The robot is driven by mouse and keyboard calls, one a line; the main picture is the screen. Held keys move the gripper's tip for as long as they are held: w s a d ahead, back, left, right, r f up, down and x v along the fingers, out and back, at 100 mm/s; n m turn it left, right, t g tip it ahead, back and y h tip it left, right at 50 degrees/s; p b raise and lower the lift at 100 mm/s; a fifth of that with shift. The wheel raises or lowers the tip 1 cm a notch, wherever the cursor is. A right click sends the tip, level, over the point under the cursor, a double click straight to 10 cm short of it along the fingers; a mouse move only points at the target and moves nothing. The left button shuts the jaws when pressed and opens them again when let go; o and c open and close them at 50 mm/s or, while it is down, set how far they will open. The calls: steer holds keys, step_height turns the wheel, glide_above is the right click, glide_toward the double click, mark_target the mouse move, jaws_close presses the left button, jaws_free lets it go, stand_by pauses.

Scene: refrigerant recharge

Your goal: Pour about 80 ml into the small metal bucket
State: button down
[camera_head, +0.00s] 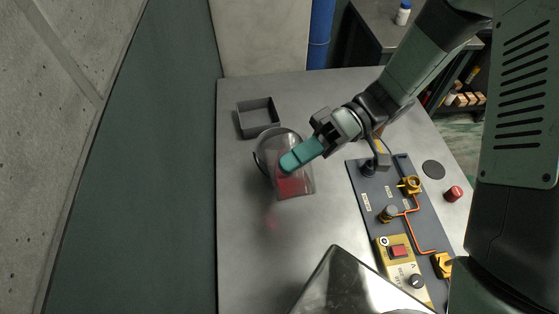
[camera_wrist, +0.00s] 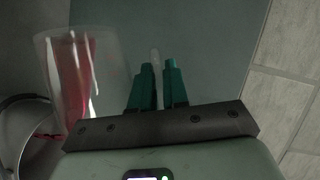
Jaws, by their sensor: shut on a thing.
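A clear jug (camera_head: 268,147) with red liquid (camera_head: 292,186) in its lower part shows in the head view, left of centre. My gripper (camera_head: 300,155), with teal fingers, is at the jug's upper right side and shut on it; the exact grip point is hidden. A reddish patch shows on the table below the jug, which appears held above the top. In the wrist view the jug (camera_wrist: 68,80) stands left of my gripper's teal fingers (camera_wrist: 156,85), its red contents visible.
An open grey tray (camera_head: 257,118) sits behind the jug. A dark panel (camera_head: 375,205) with brass fittings, copper pipe and a yellow switch box (camera_head: 398,262) lies at right. A red button (camera_head: 453,193) is beyond it. The table's left part (camera_head: 240,240) is clear.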

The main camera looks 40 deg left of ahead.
mark_target(300, 195)
steer(key=shift+w+a, duration=0.1)
steer(key=s+d+f+n, duration=0.1)
steer(key=d+n+t, duration=0.1)
steer(key=shift+s+d+f+n, duration=0.15)
steer(key=shift+s+f+n, duration=0.2)
steer(key=shift+s+n, duration=0.05)
steer(key=shift+s+d+f+n+t+y+b, duration=0.2)
steer(key=shift+f+n+t+b, duration=0.1)
steer(key=shift+f+n, duration=0.25)
steer(key=shift+s+d+f+n+t+y+b, duration=0.1)
steer(key=shift+s+d+f+n+t+b, duration=0.1)
steer(key=shift+f+n+t+b, duration=0.3)
steer(key=shift+f, duration=0.15)
stand_by(0.9)
steer(key=shift+s+d+f, duration=0.15)
steer(key=shift+d+f, duration=0.05)
steer(key=shift+f, duration=0.2)
steer(key=s+d+f+n+t+y+b, duration=0.2)
steer(key=s+d+f+n+b, duration=0.2)
steer(key=f, duration=0.6)
steer(key=shift+d+f+n+y+b, duration=0.2)
steer(key=shift+n+y+b, duration=0.1)
steer(key=shift+n+b, duration=0.65)
